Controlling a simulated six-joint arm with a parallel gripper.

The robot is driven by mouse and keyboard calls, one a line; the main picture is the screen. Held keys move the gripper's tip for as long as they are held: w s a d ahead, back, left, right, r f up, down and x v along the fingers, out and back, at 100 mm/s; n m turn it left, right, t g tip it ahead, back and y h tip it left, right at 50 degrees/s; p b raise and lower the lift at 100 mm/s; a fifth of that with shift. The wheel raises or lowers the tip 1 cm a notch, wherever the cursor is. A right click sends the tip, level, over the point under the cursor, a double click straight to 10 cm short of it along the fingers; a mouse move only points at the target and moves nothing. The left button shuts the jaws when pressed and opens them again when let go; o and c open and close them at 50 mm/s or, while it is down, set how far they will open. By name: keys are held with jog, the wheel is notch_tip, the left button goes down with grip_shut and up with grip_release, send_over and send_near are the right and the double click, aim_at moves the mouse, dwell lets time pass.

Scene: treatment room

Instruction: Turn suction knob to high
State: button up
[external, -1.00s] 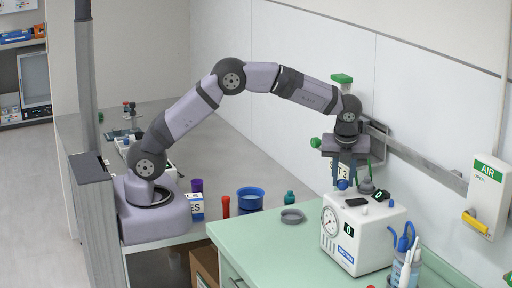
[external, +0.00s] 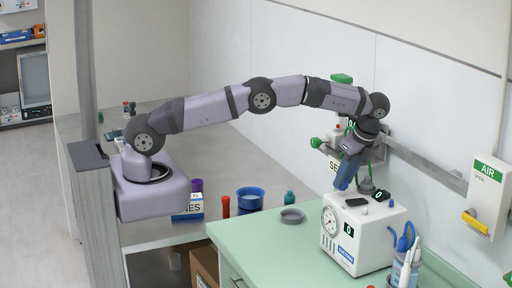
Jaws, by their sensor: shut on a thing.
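The white suction unit (external: 371,238) stands on the green counter, with a round gauge (external: 329,221) and dark "0" displays on it. My gripper (external: 342,186) points down and tilted over the back left of the unit's top. Its blue-looking fingers are close together, at the spot where a small blue knob stood. It appears shut on that knob, which the fingers now cover. A dark grey fitting (external: 366,184) stands just right of the fingers, apart from them. A small pale knob (external: 364,212) and a black block (external: 355,202) lie on the unit's top.
Behind my gripper, a wall rail (external: 425,168) carries a boxed fitting with green knobs (external: 316,143). A cup with blue and white tools (external: 404,262) stands close right of the unit. A grey dish (external: 292,216) lies left of it. The counter's front left (external: 260,250) is clear.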

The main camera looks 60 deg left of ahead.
jog(key=shift+n+g, duration=0.3)
jog(key=shift+n, duration=0.5)
jog(key=o, duration=1)
jog(key=shift+a, duration=0.1)
jog(key=shift+m, duration=0.3)
